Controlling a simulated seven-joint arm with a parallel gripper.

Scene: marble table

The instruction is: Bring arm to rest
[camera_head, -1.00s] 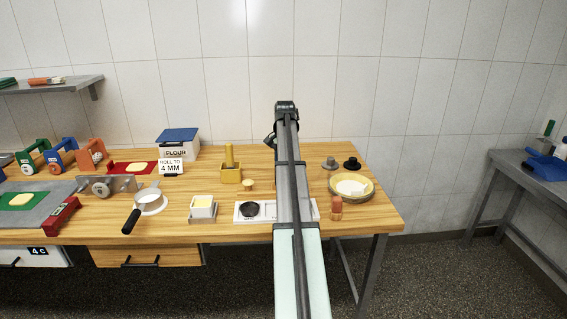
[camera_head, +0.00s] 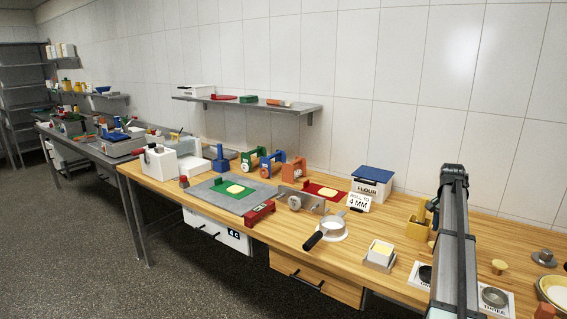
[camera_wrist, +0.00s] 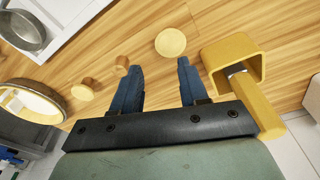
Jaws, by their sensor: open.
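My gripper (camera_wrist: 159,64) shows in the wrist view with its two blue fingers apart and nothing between them. It is over the wooden tabletop (camera_wrist: 205,20). A round yellow disc-topped piece (camera_wrist: 171,42) lies just beyond the fingertips.
Near the arm are a yellow block-like holder (camera_head: 418,229), a small white butter dish (camera_head: 380,254) and a pale bowl (camera_head: 555,290). The floor in front is clear.

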